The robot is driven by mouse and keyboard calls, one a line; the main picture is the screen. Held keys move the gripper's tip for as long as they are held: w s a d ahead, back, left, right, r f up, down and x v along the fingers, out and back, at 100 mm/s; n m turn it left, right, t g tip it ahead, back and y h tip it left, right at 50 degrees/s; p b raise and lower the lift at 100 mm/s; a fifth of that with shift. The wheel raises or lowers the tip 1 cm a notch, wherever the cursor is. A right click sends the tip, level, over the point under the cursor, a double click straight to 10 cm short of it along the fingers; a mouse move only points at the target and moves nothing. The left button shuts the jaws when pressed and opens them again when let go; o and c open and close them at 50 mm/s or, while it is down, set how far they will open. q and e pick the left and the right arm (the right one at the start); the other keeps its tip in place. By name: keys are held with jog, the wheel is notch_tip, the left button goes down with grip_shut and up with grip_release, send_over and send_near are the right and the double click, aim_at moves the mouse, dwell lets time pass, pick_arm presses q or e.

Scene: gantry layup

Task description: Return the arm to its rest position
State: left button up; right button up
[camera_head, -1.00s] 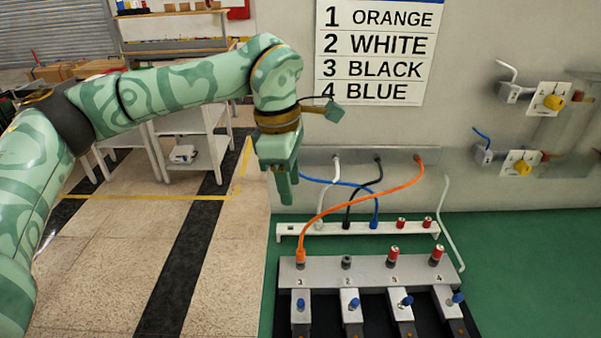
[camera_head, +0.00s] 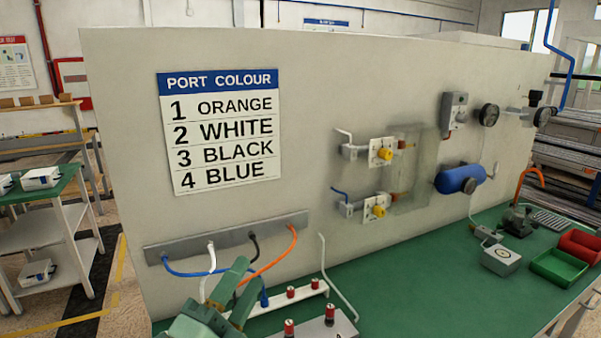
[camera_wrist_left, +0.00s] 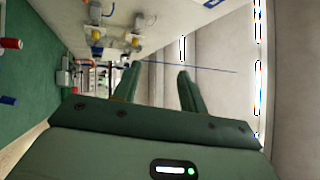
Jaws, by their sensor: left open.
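My left gripper (camera_head: 243,283) shows at the bottom of the head view, low and left of centre, in front of the hose rack. In the left wrist view its two green fingers (camera_wrist_left: 158,80) stand wide apart with nothing held between them. The rest of the left arm is mostly below the head view. My right gripper is in neither view. The orange hose (camera_head: 268,264), white hose (camera_head: 211,256), black hose (camera_head: 252,249) and blue hose (camera_head: 190,273) hang from the wall strip (camera_head: 230,238); their lower ends are partly hidden behind the gripper.
A white rack (camera_head: 314,290) with red-capped fittings stands beside the gripper on the green bench (camera_head: 400,285). Wall valves (camera_head: 380,153) and a blue cylinder (camera_head: 460,178) are mounted on the panel. A green bin (camera_head: 558,266) and red bin (camera_head: 580,246) sit far right. The middle bench is clear.

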pick_arm(q)
jog(key=s+a+f+n+g+y, duration=0.3)
jog(key=a+f+n+y, duration=0.3)
jog(key=a+f, duration=0.15)
jog(key=s+a+f+n+g+y, duration=0.3)
jog(key=a+f+n+y, duration=0.25)
jog(key=f, duration=0.35)
jog(key=s+a+f+n+g+y, duration=0.1)
jog(key=s+a+f+n+g, duration=0.1)
jog(key=s+a+f+g, duration=0.4)
jog(key=s+a+f+n+g+y, duration=0.1)
jog(key=s+a+f+g+y, duration=0.15)
jog(key=s+f, duration=0.45)
jog(key=s+d+f+g+h, duration=0.15)
jog(key=s+f, duration=0.25)
jog(key=f, duration=0.8)
jog(key=s+d+f+g+h, duration=0.1)
jog(key=s+d+f+h, duration=0.25)
jog(key=f, duration=0.95)
jog(key=s+f+n+g, duration=0.1)
jog(key=s+f+n, duration=0.1)
jog(key=s+f, duration=0.4)
jog(key=s+f+n+g, duration=0.1)
jog(key=s+f+g, duration=0.1)
jog(key=s+f, duration=0.5)
jog(key=s, duration=0.6)
jog(key=shift+s+a+n+h, duration=0.2)
jog(key=shift+s+n+h, duration=0.1)
jog(key=shift+n, duration=0.05)
